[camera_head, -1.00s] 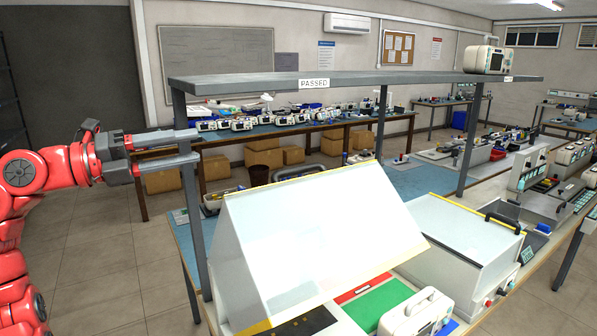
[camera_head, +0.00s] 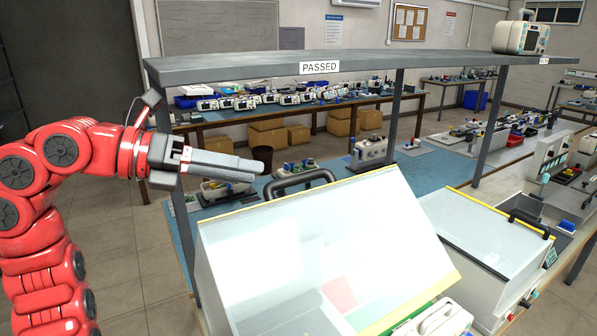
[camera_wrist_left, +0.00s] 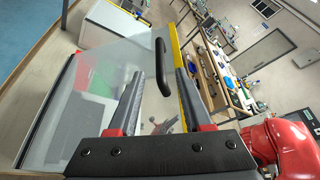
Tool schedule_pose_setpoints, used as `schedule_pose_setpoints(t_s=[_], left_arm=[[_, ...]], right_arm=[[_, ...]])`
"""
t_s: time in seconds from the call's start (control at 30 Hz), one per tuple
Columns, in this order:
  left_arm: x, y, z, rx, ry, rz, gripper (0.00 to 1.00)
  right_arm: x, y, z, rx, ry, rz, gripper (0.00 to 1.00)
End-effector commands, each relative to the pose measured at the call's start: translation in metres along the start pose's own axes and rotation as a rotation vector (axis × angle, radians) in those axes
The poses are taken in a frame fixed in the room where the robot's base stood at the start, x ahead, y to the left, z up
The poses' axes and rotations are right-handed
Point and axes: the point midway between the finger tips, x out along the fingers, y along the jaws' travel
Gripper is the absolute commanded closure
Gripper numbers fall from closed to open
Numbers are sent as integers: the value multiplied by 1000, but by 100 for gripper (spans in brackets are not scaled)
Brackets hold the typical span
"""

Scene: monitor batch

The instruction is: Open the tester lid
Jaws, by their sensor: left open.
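The tester lid (camera_head: 300,250) is a large clear, glare-covered cover with yellow edging, tilted in the foreground of the head view. Its dark handle (camera_head: 300,181) stands at the upper far edge. My left gripper (camera_head: 252,172) is open, just left of the handle in the head view. In the left wrist view, the handle (camera_wrist_left: 162,68) appears between and ahead of the two open fingers (camera_wrist_left: 157,76), with no clear contact. The lid's clear panel (camera_wrist_left: 75,95) shows there too. Red and green patches show through the lid. My right gripper is not in view.
A grey shelf (camera_head: 450,63) with a PASSED sign (camera_head: 319,68) runs above the bench; its posts stand close to my left arm. A second clear-lidded tester (camera_head: 470,235) stands to the right. A white monitor (camera_head: 440,318) sits at the bottom front. A monitor (camera_head: 521,37) sits on the shelf.

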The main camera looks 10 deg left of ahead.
Motion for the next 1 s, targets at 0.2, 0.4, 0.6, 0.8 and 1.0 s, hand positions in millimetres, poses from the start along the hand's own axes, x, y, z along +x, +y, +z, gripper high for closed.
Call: schedule_pose_setpoints(t_s=[0.2,0.4,0.6,0.8,1.0], left_arm=[[52,-3,2,-1,1,-4,50],[82,-2,2,-2,0,-3,50],[94,0,1,-2,-2,0,50],[94,0,0,-2,-2,0,50],[94,0,1,-2,-2,0,79]], right_arm=[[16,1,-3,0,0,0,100],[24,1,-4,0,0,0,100],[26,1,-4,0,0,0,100],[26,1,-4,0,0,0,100],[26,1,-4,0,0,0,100]])
